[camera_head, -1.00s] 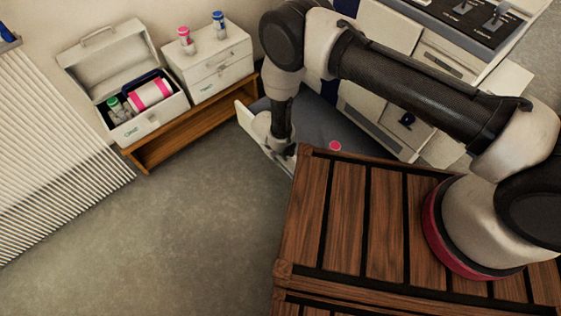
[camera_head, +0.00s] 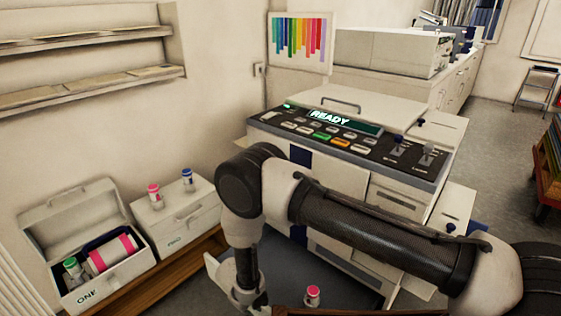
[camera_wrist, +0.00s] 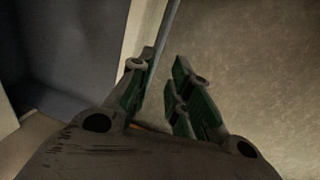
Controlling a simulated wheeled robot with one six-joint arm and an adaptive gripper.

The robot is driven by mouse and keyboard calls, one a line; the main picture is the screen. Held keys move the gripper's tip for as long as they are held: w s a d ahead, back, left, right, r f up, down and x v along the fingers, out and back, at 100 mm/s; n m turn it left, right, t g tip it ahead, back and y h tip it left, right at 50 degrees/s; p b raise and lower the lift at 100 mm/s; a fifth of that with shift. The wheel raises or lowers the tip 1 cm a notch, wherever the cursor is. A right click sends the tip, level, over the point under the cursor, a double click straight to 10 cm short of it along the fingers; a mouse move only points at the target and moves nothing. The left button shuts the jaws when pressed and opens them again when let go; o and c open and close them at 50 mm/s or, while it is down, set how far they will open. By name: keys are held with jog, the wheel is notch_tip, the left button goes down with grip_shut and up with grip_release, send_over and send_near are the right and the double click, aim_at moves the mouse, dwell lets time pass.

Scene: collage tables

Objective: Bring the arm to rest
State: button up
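My arm is bent at the front of the head view, its wrist pointing down at the bottom edge. My gripper (camera_wrist: 165,62) shows in the wrist view with its two green-padded fingers a small gap apart. Nothing is between them. Behind the fingers are bare floor and the pale edge of a dark grey panel. In the head view the fingertips cannot be made out.
A printer-like machine (camera_head: 400,168) reading READY stands behind my arm. A pink-capped bottle (camera_head: 313,294) is near my wrist. An open white box (camera_head: 112,272) and a closed one (camera_head: 190,225) with two bottles stand on a wooden bench (camera_head: 190,262) at left.

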jog(key=w+d+r+n+h, duration=0.2)
jog(key=d+r+n+h, duration=0.15)
jog(key=d, duration=0.65)
jog(key=w+d+r+m+g, duration=0.1)
jog(key=d+r, duration=0.5)
jog(key=r, duration=0.5)
jog(key=w+d+r+m, duration=0.15)
jog(key=d+r, duration=0.35)
jog(key=r, duration=0.6)
jog(key=w+d+r+m+g, duration=0.15)
jog(key=d+r, duration=0.45)
jog(key=r, duration=0.6)
jog(key=s+d+r+m+t+y, duration=0.1)
jog(key=s+d+r+m, duration=0.2)
jog(key=s+d+r, duration=0.3)
jog(key=s+d+r+m+t+y, duration=0.2)
jog(key=s+d+r+m, duration=0.2)
jog(key=d+r, duration=0.5)
jog(key=s+d+r+m+t+y, duration=0.2)
jog(key=s+d+r, duration=0.5)
jog(key=r, duration=0.5)
jog(key=shift+s+d+r+m, duration=0.2)
jog(key=shift+s+m, duration=0.35)
jog(key=shift+m, duration=0.1)
